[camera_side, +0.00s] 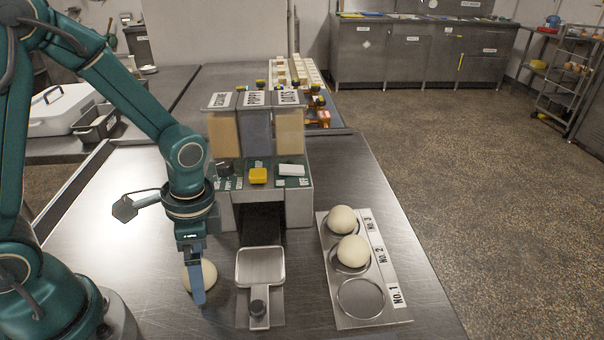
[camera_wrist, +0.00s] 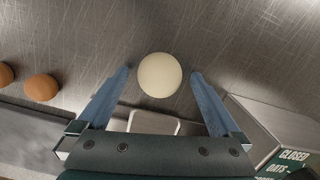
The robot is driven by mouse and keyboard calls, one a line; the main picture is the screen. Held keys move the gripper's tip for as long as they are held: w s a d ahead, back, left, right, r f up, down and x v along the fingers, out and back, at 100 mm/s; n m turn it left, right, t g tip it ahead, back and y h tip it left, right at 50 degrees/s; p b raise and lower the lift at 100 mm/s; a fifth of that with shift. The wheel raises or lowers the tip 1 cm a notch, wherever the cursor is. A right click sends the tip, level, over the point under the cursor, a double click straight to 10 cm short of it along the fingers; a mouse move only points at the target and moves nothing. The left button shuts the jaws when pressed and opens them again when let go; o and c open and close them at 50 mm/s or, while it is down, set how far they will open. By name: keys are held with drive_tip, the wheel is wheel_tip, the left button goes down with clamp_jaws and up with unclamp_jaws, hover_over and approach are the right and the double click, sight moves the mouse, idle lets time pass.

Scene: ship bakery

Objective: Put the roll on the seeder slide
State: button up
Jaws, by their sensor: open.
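A pale, round roll (camera_side: 208,274) lies on the steel table, left of the slide. My gripper (camera_side: 197,298) points down at it, and one blue finger covers part of the roll in the side view. In the wrist view the roll (camera_wrist: 160,75) sits between the tips of my open gripper (camera_wrist: 160,73), with a gap on each side. The seeder slide (camera_side: 262,267) is a shallow, empty metal pan with a dark knob at its front. It lies in front of the seeder (camera_side: 298,205), right of my gripper.
A tray (camera_side: 340,312) at the right holds two pale rolls (camera_side: 342,219) at No. 3 and No. 2; its No. 1 ring is empty. The seeder's labelled hoppers (camera_side: 256,128) stand behind the slide. Brown round things (camera_wrist: 42,88) show at the left of the wrist view.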

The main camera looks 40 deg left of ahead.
drive_tip(key=shift+f, duration=0.1)
drive_tip(key=c, duration=1.5)
